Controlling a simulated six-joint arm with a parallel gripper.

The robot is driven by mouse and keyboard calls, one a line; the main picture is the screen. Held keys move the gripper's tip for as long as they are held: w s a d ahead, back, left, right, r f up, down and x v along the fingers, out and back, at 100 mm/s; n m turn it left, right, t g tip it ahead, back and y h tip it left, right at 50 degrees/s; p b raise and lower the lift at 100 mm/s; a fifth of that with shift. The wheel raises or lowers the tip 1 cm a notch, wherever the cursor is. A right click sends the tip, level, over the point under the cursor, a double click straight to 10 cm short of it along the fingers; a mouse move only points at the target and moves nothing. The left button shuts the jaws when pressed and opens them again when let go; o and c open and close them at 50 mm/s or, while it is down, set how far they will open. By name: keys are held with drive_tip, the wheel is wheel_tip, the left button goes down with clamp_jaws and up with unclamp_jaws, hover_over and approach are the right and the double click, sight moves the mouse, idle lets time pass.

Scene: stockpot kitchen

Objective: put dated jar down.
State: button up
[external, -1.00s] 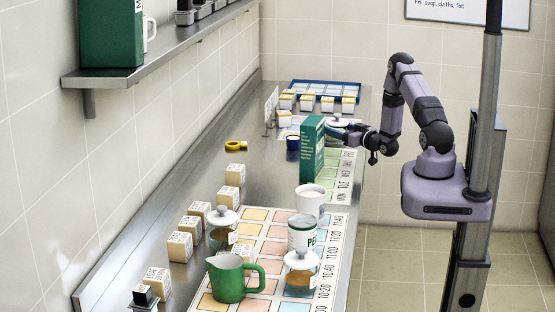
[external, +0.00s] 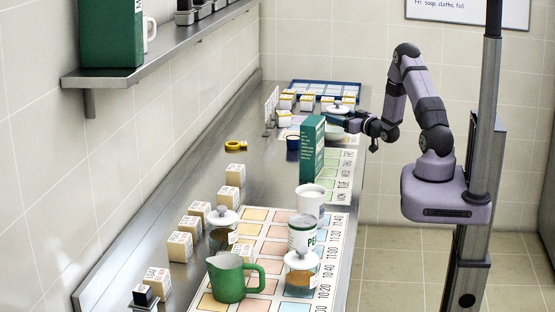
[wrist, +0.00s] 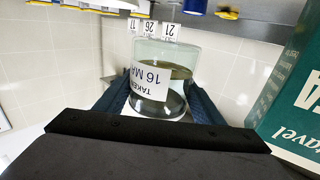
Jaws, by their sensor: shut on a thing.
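The dated jar is clear glass with dark contents and a white label reading "TAKEN 16 MA…", turned over in the wrist view (wrist: 165,75). My gripper (wrist: 158,98) is shut on the jar, with blue fingers on both sides of it. In the external view, my gripper (external: 352,125) reaches in from the right behind the tall green box (external: 312,150). The jar's pale lid (external: 338,109) shows just left of the gripper. Whether the jar's base touches anything is hidden.
A blue-rimmed tray (external: 325,90) lies at the far end, with several small white boxes (external: 307,103) in front. A dark blue pot (external: 292,142) stands left of the green box. A green pitcher (external: 228,278) and other jars stand nearer on the coloured chart.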

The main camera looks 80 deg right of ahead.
sight(333, 109)
drive_tip(key=shift+f+b, duration=0.35)
drive_tip(key=shift+b, duration=0.15)
drive_tip(key=shift+w+r+b, duration=0.4)
drive_tip(key=shift+b, duration=0.65)
drive_tip(key=r+b, duration=0.1)
drive_tip(key=b, duration=0.1)
drive_tip(key=a+r+b, duration=0.1)
drive_tip(key=r+b, duration=0.1)
drive_tip(key=shift+w+a+r+n+t, duration=0.2)
drive_tip(key=shift+r+n+t, duration=0.05)
drive_tip(key=shift+n+t, duration=0.05)
drive_tip(key=shift+s+a+r+y+b, duration=0.1)
drive_tip(key=shift+a+r+y+b, duration=0.3)
drive_tip(key=shift+b, duration=0.35)
drive_tip(key=shift+s+a+f, duration=0.1)
drive_tip(key=shift+s+a, duration=0.05)
drive_tip(key=shift+a, duration=0.15)
drive_tip(key=shift+s+a+f, duration=0.1)
drive_tip(key=shift+s+f, duration=0.05)
drive_tip(key=shift+f, duration=0.35)
drive_tip(key=shift+s+a+f, duration=0.1)
drive_tip(key=shift+s+f, duration=0.05)
drive_tip(key=shift+f, duration=0.3)
drive_tip(key=shift+s+d+f+h, duration=0.15)
drive_tip(key=shift+f+h, duration=0.25)
drive_tip(key=shift+f, duration=5.55)
drive_tip(key=shift+f, duration=0.1)
